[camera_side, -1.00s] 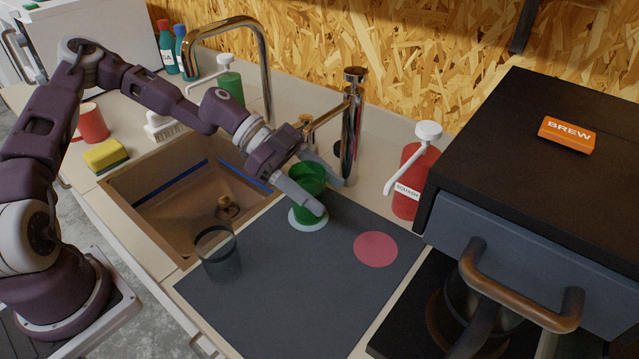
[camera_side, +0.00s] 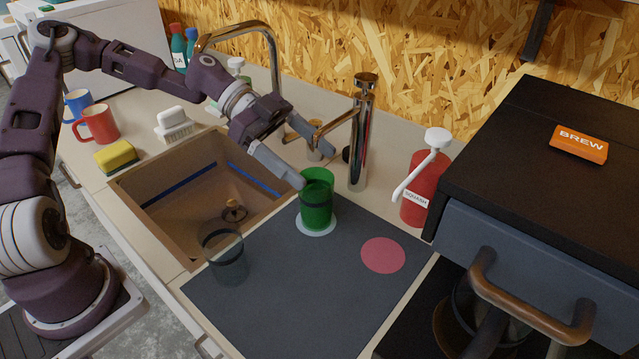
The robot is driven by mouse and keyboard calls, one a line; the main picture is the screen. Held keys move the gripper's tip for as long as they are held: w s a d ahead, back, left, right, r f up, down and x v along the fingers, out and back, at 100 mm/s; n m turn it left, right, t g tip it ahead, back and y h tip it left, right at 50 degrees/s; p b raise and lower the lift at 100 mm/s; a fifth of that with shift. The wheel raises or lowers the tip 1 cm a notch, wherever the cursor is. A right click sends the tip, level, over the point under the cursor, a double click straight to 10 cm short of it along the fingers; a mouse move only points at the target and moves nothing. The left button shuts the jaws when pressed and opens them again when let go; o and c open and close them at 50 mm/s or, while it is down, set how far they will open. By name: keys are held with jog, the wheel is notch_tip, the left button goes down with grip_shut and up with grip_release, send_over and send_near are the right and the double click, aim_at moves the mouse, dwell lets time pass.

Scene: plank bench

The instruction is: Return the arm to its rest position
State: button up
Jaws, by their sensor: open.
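My gripper (camera_side: 308,161) is open and empty. Its grey fingers are above and to the left of the green cup, over the right edge of the sink; one fingertip overlaps the cup's rim in the picture, and I cannot tell whether they touch. The green cup (camera_side: 316,205) stands upright on a white disc (camera_side: 316,229) on the dark mat (camera_side: 290,300). My arm reaches in from the left, over the sink.
A clear dark glass (camera_side: 226,262) stands on the mat's left corner. A pink disc (camera_side: 383,255) lies bare. The sink (camera_side: 150,225), tall faucet (camera_side: 272,75), metal tap (camera_side: 361,140), red squash bottle (camera_side: 428,185) and brew machine (camera_side: 540,180) surround the mat. Mugs (camera_side: 98,125) and a sponge (camera_side: 116,158) are left.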

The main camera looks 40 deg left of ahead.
notch_tip(320, 180, up, 3)
jog(key=shift+r, duration=0.2)
jog(key=n+y, duration=0.1)
jog(key=s+d+f+n+g, duration=0.1)
jog(key=n, duration=0.1)
jog(key=s+d+n+y, duration=0.1)
jog(key=shift+d+f+g+y, duration=0.25)
jog(key=shift+f+g+y, duration=0.05)
jog(key=shift+f, duration=0.05)
jog(key=s+a+r+n+t+y, duration=0.1)
jog(key=s+a+r+n+y, duration=0.1)
jog(key=s, duration=0.5)
jog(key=s+a+r+n+t+y, duration=0.2)
jog(key=s+a+r+n+y, duration=0.1)
jog(key=s+n, duration=0.3)
jog(key=s+a+r+n+t+y, duration=0.1)
jog(key=s+a+r+n+y, duration=0.2)
jog(key=s, duration=0.6)
jog(key=shift+n+t+y, duration=0.4)
jog(key=shift+y, duration=0.3)
